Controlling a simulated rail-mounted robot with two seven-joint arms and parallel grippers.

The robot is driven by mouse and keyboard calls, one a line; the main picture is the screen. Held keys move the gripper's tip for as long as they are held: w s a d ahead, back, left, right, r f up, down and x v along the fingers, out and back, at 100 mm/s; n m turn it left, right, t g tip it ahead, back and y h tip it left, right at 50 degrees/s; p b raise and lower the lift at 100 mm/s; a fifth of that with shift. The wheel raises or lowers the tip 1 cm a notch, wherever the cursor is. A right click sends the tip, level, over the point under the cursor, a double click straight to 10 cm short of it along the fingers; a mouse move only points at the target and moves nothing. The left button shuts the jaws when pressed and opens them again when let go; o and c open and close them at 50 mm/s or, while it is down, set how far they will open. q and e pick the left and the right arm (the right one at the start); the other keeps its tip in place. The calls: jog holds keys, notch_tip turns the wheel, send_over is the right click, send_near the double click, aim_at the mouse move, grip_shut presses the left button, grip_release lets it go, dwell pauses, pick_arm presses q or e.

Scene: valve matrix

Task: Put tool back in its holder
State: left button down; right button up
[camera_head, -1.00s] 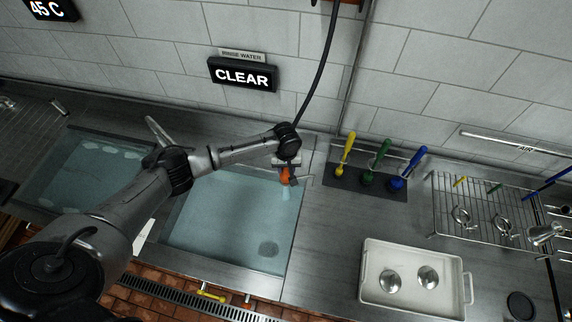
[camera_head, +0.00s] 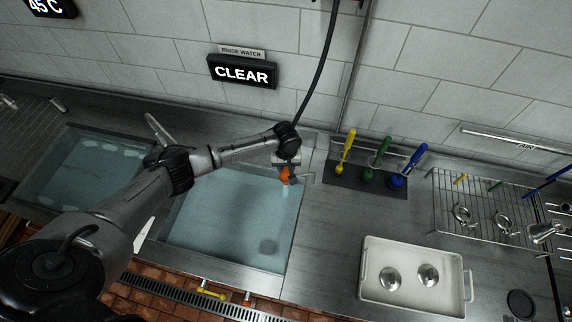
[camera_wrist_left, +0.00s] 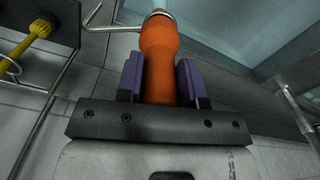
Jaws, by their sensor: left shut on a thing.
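My left gripper (camera_head: 286,168) is over the back right corner of the water-filled sink. It is shut on an orange tool (camera_head: 286,176), apparently a sprayer handle. In the left wrist view the orange handle (camera_wrist_left: 160,62) sits between the purple finger pads of my left gripper (camera_wrist_left: 161,80). My right gripper is not in view.
The rinse sink (camera_head: 235,215) holds clear water. A dark rack (camera_head: 350,180) with yellow, green and blue brushes stands right of it. A white tray (camera_head: 381,305) with two round metal parts is in front. A wire rack (camera_head: 480,232) stands at right. A black hose (camera_head: 320,75) hangs above.

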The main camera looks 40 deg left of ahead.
pick_arm(q)
jog(key=shift+f, duration=0.4)
jog(key=c, duration=0.7)
grip_release()
notch_tip(320, 180, up, 12)
jog(key=shift+r+b, duration=0.2)
jog(key=shift+b, duration=0.6)
jog(key=shift+r, duration=0.75)
